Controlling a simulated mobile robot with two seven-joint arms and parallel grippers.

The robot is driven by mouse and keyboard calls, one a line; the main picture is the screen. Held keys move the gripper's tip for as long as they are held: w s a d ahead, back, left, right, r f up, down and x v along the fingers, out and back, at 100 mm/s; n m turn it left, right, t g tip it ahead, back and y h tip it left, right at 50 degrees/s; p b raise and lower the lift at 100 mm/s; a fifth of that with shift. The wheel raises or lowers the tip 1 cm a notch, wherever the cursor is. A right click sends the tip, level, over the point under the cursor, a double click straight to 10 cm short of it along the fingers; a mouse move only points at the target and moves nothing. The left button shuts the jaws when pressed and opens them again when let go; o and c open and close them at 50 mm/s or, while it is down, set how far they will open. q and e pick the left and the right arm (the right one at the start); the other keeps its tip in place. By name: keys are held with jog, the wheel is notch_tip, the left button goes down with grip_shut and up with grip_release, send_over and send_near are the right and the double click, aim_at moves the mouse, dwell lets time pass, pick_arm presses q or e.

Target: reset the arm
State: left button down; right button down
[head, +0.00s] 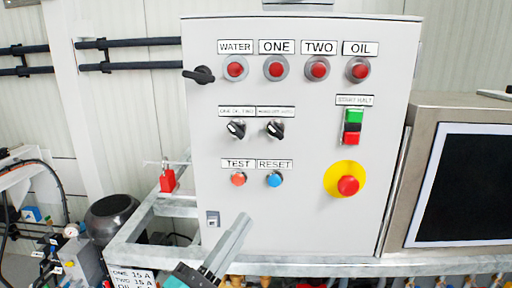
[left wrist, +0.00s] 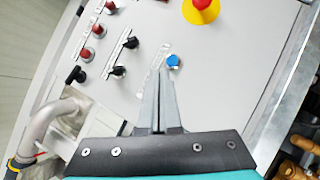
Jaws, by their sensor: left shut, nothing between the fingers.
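My left gripper (head: 243,219) is shut and empty, with its fingers pointing up in front of the lower part of the grey control panel (head: 300,225). In the head view its tips show below the orange TEST button (head: 238,179) and the blue RESET button (head: 274,180). In the left wrist view the closed fingertips (left wrist: 165,74) appear just below the blue button (left wrist: 174,61). I cannot tell whether the tips touch the panel. My right gripper is not in view.
The panel also carries red lamps (head: 317,69), two black selector switches (head: 275,129), a green and red start/halt switch (head: 353,127) and a red emergency button (head: 348,185) on yellow. A red padlock (head: 167,180) hangs at left. A dark screen (head: 462,187) stands at right.

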pick_arm(q)
jog(key=s+f+m+g+y, duration=0.2)
jog(key=f+m+g, duration=0.3)
jog(key=f, duration=0.4)
jog(key=s+f+m+g+y, duration=0.2)
jog(key=s+f+m+g, duration=0.1)
jog(key=f+m, duration=0.45)
jog(key=s+a+f+m+g+y, duration=0.6)
jog(key=s+a+f+g+y, duration=0.2)
jog(key=s+a+f, duration=0.55)
notch_tip(320, 180, down, 26)
jog(key=s+d+g+b, duration=0.1)
jog(key=s+b, duration=0.2)
jog(key=s+a+f+g+b, duration=0.1)
jog(key=s+a+f+b, duration=0.1)
jog(key=s+f, duration=1.2)
jog(key=shift+s+a+f, duration=0.25)
jog(key=shift+a+f, duration=0.05)
jog(key=shift+f, duration=0.15)
